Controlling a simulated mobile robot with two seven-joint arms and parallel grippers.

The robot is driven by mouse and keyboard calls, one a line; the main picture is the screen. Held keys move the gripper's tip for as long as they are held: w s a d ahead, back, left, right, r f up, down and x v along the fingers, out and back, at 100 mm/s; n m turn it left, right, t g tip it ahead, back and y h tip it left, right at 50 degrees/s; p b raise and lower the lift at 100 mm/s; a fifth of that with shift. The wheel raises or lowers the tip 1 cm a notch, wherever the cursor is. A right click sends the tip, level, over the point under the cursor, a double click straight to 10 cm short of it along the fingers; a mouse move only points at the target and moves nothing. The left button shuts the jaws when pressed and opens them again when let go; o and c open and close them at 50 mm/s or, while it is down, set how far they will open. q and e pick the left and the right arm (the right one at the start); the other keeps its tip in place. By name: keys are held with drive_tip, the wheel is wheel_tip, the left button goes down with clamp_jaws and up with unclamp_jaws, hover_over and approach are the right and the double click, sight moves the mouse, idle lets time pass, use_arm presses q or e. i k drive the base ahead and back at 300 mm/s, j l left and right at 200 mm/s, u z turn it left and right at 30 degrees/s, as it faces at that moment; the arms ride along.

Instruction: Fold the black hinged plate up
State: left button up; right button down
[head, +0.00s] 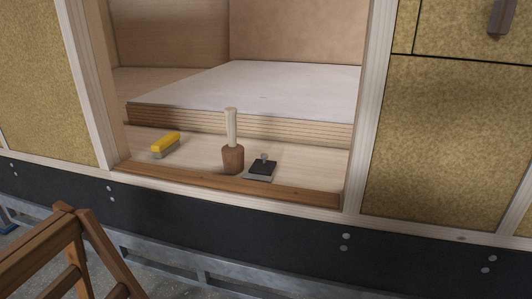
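A small black plate (262,167) lies near the front of the pale wooden floor inside the doorway. It looks nearly flat, with a small grey knob or post on its far side and a grey strip along its near edge. It is too small to make out a hinge clearly. A wooden mallet (232,157) stands upright just left of it, head down, handle up. Neither of my grippers is in view.
A yellow-backed brush (166,144) lies further left on the floor. A stack of pale boards (250,90) fills the space behind. A brown wooden sill (225,189) edges the opening, between pale door posts. A brown wooden trestle (72,250) stands at lower left.

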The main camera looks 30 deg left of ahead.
sight(263, 167)
drive_tip(key=u, duration=2.25)
drive_tip(key=i+l, duration=0.3)
drive_tip(key=i, duration=0.2)
